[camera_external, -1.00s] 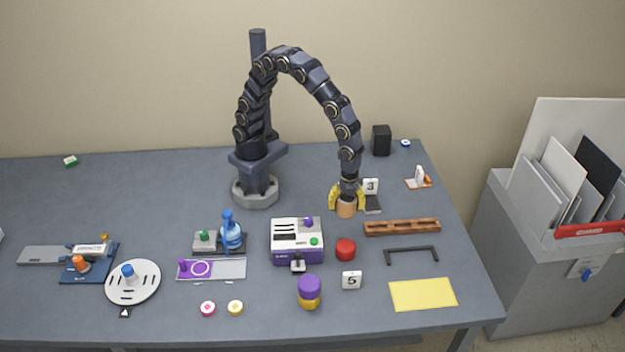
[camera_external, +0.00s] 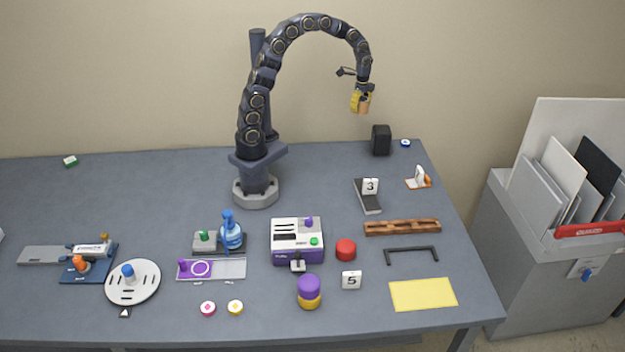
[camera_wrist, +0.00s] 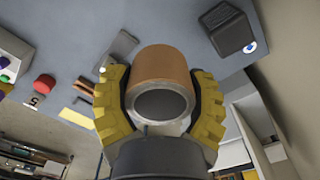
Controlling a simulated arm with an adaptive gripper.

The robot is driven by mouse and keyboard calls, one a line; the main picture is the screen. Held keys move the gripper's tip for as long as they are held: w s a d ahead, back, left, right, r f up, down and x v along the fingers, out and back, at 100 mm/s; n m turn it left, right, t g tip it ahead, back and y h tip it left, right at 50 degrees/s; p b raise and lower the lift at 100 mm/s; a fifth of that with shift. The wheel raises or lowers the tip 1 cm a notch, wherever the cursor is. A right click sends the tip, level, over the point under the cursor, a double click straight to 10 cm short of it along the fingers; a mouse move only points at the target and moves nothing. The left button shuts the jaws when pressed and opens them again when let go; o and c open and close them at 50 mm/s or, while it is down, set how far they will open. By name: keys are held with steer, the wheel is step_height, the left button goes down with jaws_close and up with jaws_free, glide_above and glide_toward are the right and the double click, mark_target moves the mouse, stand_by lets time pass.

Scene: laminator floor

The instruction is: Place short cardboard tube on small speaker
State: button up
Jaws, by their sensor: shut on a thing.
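The short cardboard tube (camera_wrist: 160,72) is brown with a pale rim and a dark hollow end. My gripper (camera_external: 361,103) has yellow fingers and is shut on the tube, one finger on each side of it in the wrist view. The gripper and the tube (camera_external: 364,101) are held up in the air, well above the table. The small speaker (camera_external: 381,140) is a black box standing at the back right of the table, below and to the right of my gripper in the external view. It also shows in the wrist view (camera_wrist: 228,28), apart from the tube. Its top looks bare.
A blue-and-white round piece (camera_external: 405,143) lies right of the speaker. A dark slab with a number 3 block (camera_external: 370,186), an orange-and-white piece (camera_external: 418,177) and a brown wooden rail (camera_external: 402,227) are in front. The table (camera_external: 330,170) left of the speaker is clear.

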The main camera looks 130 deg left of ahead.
steer(key=s+a, duration=0.2)
glide_above(388, 125)
steer(key=d, duration=0.1)
steer(key=shift+n, duration=0.3)
steer(key=f, duration=0.8)
steer(key=shift+s+f, duration=0.15)
steer(key=shift+s, duration=0.1)
steer(key=shift+w+a+f, duration=0.25)
steer(key=shift+a+f, duration=0.35)
steer(key=shift+f, duration=1.6)
steer(key=shift+f, duration=0.1)
steer(key=o, duration=1)
steer(key=shift+o, duration=0.2)
